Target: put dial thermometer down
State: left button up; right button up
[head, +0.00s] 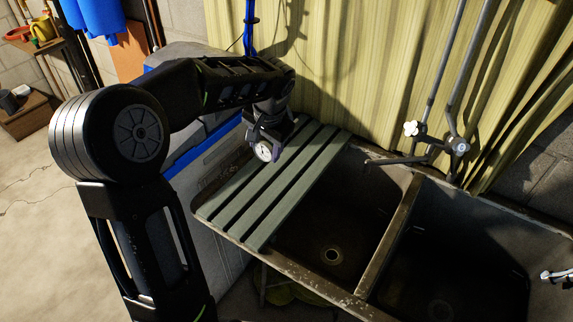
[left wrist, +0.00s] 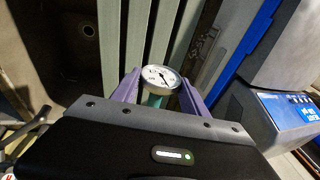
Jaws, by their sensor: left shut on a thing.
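The dial thermometer (head: 263,151) has a round white face. It is between the fingers of my left gripper (head: 266,143), over the green slatted board (head: 284,191) on the left part of the sink. In the left wrist view the thermometer dial (left wrist: 160,78) faces the camera, and the purple fingers of the left gripper (left wrist: 158,92) are shut on it from both sides. The slats (left wrist: 150,35) show beyond it. I cannot tell whether the thermometer touches the slats. My right gripper is not in view.
A double-basin sink (head: 400,215) lies right of the slats, with a wall tap (head: 435,140) above it. A grey and blue softener unit (left wrist: 285,110) stands beside the slats. A yellow corrugated panel (head: 340,70) is behind. The slats look clear.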

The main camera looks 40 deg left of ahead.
aim_at(266, 161)
pick_arm(q)
jog(key=shift+s+r, duration=0.1)
jog(key=shift+s, duration=0.1)
jog(key=shift+w+f+p, duration=0.1)
jog(key=shift+f+p, duration=0.3)
jog(key=shift+f, duration=2.8)
jog(key=shift+f, duration=1.85)
jog(key=shift+f, duration=0.2)
jog(key=o, duration=1.4)
jog(key=shift+c, duration=0.2)
jog(key=shift+r, duration=0.15)
